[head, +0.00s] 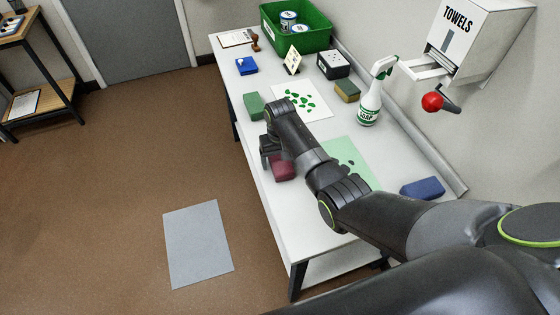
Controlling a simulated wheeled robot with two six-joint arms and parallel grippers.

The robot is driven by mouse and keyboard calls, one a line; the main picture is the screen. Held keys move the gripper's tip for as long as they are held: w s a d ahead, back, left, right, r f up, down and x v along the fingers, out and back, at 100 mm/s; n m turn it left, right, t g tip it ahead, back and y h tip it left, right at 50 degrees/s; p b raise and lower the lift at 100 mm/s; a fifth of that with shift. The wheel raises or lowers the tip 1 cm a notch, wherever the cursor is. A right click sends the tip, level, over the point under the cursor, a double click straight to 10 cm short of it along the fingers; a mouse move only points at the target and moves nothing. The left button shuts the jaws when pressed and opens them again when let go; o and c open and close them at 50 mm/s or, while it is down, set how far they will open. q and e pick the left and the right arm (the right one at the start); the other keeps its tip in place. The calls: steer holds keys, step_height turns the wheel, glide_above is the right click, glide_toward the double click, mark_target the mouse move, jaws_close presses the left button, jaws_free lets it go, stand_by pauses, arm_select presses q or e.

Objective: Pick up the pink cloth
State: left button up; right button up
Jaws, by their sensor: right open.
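The pink cloth (284,169), a dark pink folded block, lies near the left edge of the white table (262,205). My right arm reaches in from the lower right, and its gripper (268,158) is at the table's left edge, just beside and above the cloth. The gripper is open and partly covers the cloth's upper left side. I cannot tell whether a finger touches it. My left gripper is not in view.
A green sheet (340,148) and a blue block (422,188) are to the right. A towel dispenser (480,40) hangs at the wall.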

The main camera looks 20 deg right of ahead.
steer(key=shift+f, duration=0.15)
steer(key=c, duration=1.1)
steer(key=shift+o, duration=0.2)
step_height(320, 180, up, 10)
steer(key=shift+r+b, duration=0.1)
steer(key=shift+b, duration=0.2)
steer(key=o, duration=0.4)
steer(key=c, duration=0.4)
